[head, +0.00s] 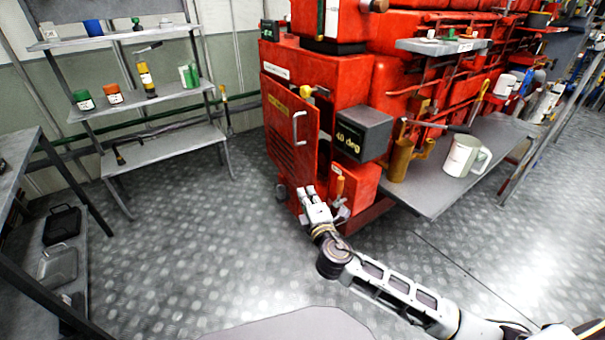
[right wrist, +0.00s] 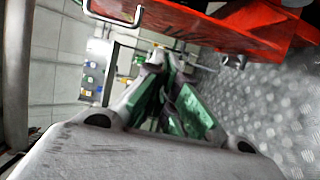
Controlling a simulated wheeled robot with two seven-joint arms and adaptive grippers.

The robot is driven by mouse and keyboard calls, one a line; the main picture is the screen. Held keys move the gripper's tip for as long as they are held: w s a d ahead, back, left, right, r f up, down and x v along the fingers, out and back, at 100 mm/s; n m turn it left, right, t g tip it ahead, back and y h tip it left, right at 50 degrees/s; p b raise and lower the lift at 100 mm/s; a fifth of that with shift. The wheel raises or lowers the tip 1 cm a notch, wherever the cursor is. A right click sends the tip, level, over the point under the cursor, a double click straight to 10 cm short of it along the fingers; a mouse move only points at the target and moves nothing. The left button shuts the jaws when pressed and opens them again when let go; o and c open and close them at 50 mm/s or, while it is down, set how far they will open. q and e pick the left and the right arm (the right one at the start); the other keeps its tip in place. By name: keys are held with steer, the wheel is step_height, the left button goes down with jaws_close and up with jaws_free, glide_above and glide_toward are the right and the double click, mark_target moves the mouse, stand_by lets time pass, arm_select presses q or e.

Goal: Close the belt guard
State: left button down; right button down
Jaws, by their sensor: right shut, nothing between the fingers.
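The belt guard (head: 284,137) is a red louvred panel with a yellow label and a pale bar handle (head: 299,127), on the near left end of the red diesel machine. It appears to stand at an angle to the machine; the size of any gap is unclear. My right gripper (head: 314,202) is shut and empty, low at the guard's bottom right edge; contact cannot be told. In the right wrist view, the shut fingers (right wrist: 168,82) with green pads are below the guard's red edge (right wrist: 205,32), and the handle (right wrist: 113,13) shows at the top. My left gripper is out of view.
A dark "40 deg" box (head: 362,135) juts out right of the guard. A grey bench (head: 432,190) holds a white mug (head: 461,156) and a brass part (head: 401,160). Shelves (head: 170,145) stand at the left. The patterned floor left of the guard is clear.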

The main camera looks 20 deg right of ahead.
mark_target(310, 171)
steer(key=shift+w, duration=0.2)
stand_by(0.3)
